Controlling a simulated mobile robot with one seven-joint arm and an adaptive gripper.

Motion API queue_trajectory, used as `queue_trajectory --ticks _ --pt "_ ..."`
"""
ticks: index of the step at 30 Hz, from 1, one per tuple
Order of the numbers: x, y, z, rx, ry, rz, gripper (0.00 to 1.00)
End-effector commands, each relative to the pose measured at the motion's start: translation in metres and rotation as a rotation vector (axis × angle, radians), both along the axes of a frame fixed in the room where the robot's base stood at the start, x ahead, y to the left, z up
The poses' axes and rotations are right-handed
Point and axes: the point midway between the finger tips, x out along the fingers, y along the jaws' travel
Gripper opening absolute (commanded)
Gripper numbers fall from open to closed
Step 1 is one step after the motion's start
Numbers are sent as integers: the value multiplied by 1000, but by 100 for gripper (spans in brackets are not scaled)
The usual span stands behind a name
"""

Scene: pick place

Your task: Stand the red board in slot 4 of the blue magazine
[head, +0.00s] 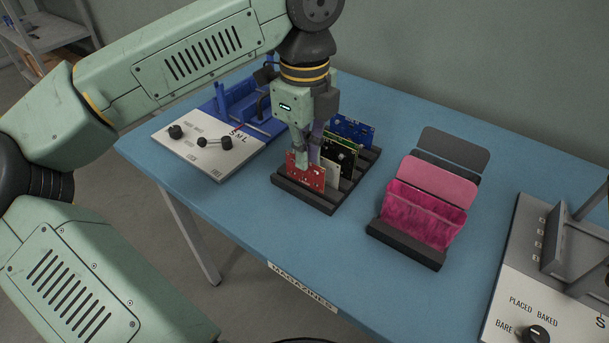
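The red board (318,178) stands upright in the front of a dark slotted rack (302,197) near the middle of the table. My gripper (308,155) points down right at its top edge, with one finger in front of the board and covering part of it. Whether the fingers press on the board cannot be told. A blue slotted holder (243,100), which looks like the blue magazine, stands at the back left behind a white panel. My arm and gripper hide part of it, and its slot numbers cannot be read.
Behind the red board the rack holds a pale board (332,176), dark green boards (341,156) and a blue board (352,131). The white panel (190,147) has knobs. A pink holder (421,214) stands right of the rack. A grey fixture (555,265) is at far right. Blue table (385,300) is bare in front.

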Motion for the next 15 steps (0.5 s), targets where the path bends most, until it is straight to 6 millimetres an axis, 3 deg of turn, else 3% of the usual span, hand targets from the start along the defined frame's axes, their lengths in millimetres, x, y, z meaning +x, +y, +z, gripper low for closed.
queue_trajectory --ticks 15 --pt "0 0 39 1 -1 -1 0"
